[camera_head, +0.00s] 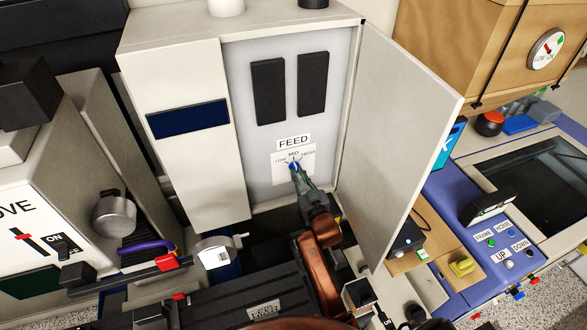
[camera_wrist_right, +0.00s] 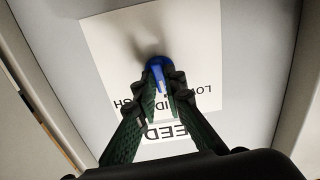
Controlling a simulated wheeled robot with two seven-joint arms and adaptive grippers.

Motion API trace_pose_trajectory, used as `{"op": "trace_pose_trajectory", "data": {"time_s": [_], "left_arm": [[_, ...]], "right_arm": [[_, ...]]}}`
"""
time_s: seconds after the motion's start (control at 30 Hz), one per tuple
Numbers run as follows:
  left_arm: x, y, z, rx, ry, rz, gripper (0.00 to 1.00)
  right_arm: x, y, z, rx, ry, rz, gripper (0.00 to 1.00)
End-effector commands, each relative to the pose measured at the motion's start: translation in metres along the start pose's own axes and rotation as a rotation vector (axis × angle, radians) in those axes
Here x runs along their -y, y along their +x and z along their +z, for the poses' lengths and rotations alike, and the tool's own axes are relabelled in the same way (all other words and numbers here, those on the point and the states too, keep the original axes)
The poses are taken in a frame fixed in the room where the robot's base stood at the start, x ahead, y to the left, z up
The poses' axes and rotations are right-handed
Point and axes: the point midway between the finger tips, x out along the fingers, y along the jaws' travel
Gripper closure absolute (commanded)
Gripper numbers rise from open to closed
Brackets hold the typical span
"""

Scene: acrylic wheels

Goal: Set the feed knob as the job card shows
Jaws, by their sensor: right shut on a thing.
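The feed knob (camera_head: 294,167) is small and blue, on a white scale plate marked LOW, MID and HIGH. The plate sits under the FEED label (camera_head: 293,142) on the grey panel inside an open cabinet. My right gripper (camera_head: 298,176) reaches up from below and is shut on the knob. In the right wrist view the blue knob (camera_wrist_right: 159,72) is between the two green fingertips (camera_wrist_right: 160,84). Its white mark appears to point toward MID, which the fingers partly cover. I cannot make out a job card with a readable setting. My left gripper is not in view.
The cabinet door (camera_head: 400,130) stands open to the right of my right arm. A dark blue strip (camera_head: 188,118) is on the cabinet's left front. A grey cylinder (camera_head: 114,213) is at left. A blue bench with FRAME, HOME, UP and DOWN buttons (camera_head: 510,262) is at right.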

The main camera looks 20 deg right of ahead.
Motion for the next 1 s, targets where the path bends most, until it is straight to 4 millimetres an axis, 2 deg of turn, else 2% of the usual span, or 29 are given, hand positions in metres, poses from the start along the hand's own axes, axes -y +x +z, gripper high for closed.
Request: {"op": "trace_pose_trajectory", "data": {"time_s": [0.17,0.6,1.0], "left_arm": [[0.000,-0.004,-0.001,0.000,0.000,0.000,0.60],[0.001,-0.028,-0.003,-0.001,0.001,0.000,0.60],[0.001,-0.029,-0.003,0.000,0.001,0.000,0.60]], "right_arm": [[0.001,0.000,0.000,0.002,0.040,-0.001,1.00],[0.000,0.000,-0.001,0.002,0.366,0.000,1.00],[0.001,0.000,0.001,0.002,0.401,-0.001,1.00]]}}
